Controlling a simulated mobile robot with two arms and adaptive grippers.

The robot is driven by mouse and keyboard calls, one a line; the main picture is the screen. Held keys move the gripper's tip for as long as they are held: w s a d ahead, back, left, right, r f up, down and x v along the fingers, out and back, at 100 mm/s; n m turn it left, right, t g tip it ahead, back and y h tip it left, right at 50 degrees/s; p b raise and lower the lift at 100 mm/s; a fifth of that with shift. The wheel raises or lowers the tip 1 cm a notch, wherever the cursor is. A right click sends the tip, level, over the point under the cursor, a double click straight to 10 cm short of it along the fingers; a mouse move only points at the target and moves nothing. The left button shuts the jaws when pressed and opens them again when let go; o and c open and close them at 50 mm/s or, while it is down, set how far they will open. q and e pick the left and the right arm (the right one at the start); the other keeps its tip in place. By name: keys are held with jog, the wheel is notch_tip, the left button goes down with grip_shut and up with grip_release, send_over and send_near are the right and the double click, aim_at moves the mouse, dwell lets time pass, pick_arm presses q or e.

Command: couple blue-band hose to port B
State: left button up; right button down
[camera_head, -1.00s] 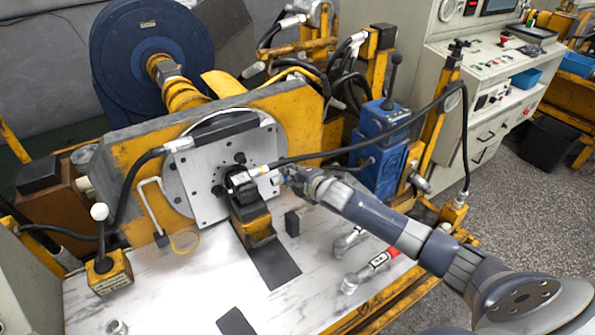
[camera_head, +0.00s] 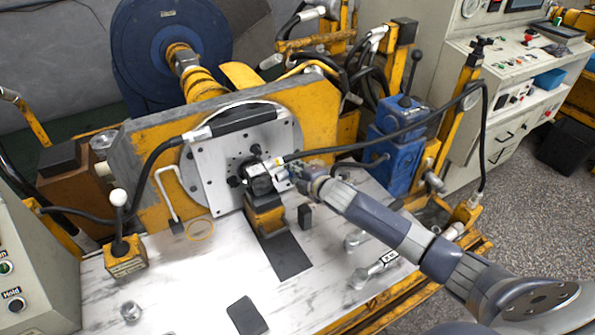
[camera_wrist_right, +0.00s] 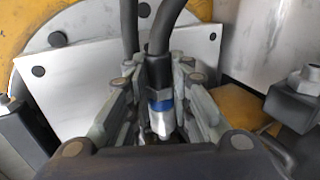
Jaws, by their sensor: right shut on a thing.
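The blue-band hose (camera_wrist_right: 160,100) shows in the right wrist view as a black hose with a blue ring and a silver end fitting. My right gripper (camera_wrist_right: 158,122) is shut around that fitting, with fingers on both sides. In the head view my right gripper (camera_head: 284,176) is right beside the dark hydraulic motor (camera_head: 258,180), which sits on a yellow bracket in front of the square mounting plate (camera_head: 215,175). The gripper and hose hide part of the motor's near side. I cannot make out port B or whether the fitting touches it. My left gripper is not in view.
A second black hose (camera_head: 151,165) arches in from the left to the plate. A white-knobbed lever box (camera_head: 124,262) stands at left, a blue valve block (camera_head: 400,145) at right. The front bench is mostly clear.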

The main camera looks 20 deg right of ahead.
jog(key=shift+a, duration=0.1)
dwell(0.7)
jog(key=shift+a+p, duration=0.4)
jog(key=shift+a, duration=0.3)
dwell(0.4)
jog(key=c, duration=1.3)
grip_release()
jog(key=shift+c, duration=0.2)
jog(key=shift+s, duration=0.1)
jog(key=p+v, duration=0.6)
jog(key=v, duration=0.1)
